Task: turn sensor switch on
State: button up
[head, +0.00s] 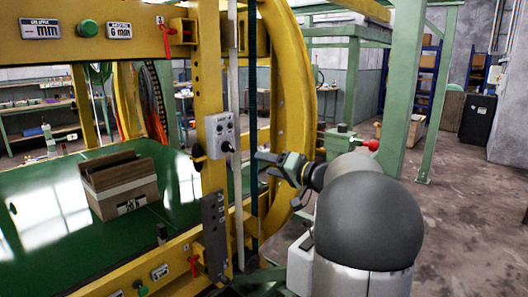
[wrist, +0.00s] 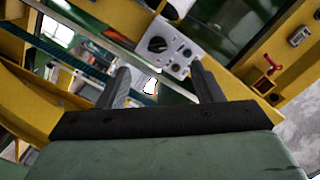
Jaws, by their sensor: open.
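A grey control box (head: 220,134) is mounted on the yellow upright post of the ring machine, left of my gripper. In the wrist view, the box (wrist: 183,57) shows a large black rotary knob (wrist: 157,44) and several smaller round controls. I cannot read its labels or tell which control is the sensor switch, or its setting. My gripper (head: 264,164) is open and empty, a little right of the box and apart from it. In the wrist view, my two fingers (wrist: 160,74) are spread below the box, with the knob beyond the gap between them.
The yellow frame and ring (head: 297,80) stand close around my gripper. A red handle (head: 194,260) and a grey plate (head: 214,235) are on the lower frame. Open floor lies at right.

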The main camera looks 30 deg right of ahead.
jog(key=d, duration=0.2)
jog(key=p, duration=0.5)
send_near(229, 148)
jog(key=d+x, duration=0.1)
jog(key=x, duration=0.8)
jog(key=shift+w+t+h, duration=0.3)
jog(key=shift+w, duration=0.05)
jog(key=c, duration=1)
